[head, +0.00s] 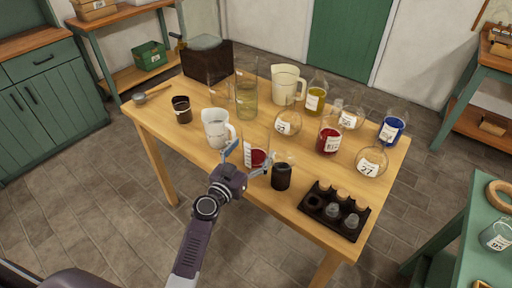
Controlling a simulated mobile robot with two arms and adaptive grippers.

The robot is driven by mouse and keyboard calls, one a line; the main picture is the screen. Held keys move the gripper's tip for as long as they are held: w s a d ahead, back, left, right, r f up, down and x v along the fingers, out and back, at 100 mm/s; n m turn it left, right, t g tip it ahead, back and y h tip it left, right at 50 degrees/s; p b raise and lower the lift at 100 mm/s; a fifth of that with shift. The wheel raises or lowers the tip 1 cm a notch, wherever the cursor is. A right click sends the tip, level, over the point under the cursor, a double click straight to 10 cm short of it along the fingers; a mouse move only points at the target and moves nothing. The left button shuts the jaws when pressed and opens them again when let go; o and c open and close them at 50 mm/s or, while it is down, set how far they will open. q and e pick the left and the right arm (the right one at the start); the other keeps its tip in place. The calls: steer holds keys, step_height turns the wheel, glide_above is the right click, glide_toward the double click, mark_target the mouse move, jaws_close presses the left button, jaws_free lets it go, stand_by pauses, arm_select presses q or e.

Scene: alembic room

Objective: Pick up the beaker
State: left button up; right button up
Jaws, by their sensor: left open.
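Several clear glass vessels stand on the wooden table (152,130), and I cannot tell for certain which one is the beaker. A tall clear glass (246,100) with a greenish tint, beaker-like in shape, stands left of the table's middle. A glass vessel with red liquid (257,158) and a white label stands at the near edge, partly hidden by my gripper. My left gripper (246,157) is open, its blue-tipped fingers spread in front of that red vessel. Whether they touch it is unclear. My right gripper is out of view.
A white jug (214,128) and a dark jar (281,177) stand close on either side of the gripper. A black rack (334,210) sits at the near right corner. Labelled flasks, including a round one (371,162), crowd the right side.

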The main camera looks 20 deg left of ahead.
arm_select(q)
steer(key=shift+w+d, duration=0.1)
steer(key=shift+w, duration=0.6)
steer(key=shift+w+d+f, duration=0.1)
steer(key=shift+w, duration=0.5)
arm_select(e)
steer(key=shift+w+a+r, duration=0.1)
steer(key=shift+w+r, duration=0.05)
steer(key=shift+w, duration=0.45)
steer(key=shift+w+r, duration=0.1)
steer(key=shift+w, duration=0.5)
arm_select(q)
steer(key=c, duration=1.2)
steer(key=shift+c, duration=1.3)
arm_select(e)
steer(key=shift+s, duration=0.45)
arm_select(q)
steer(key=shift+r, duration=0.25)
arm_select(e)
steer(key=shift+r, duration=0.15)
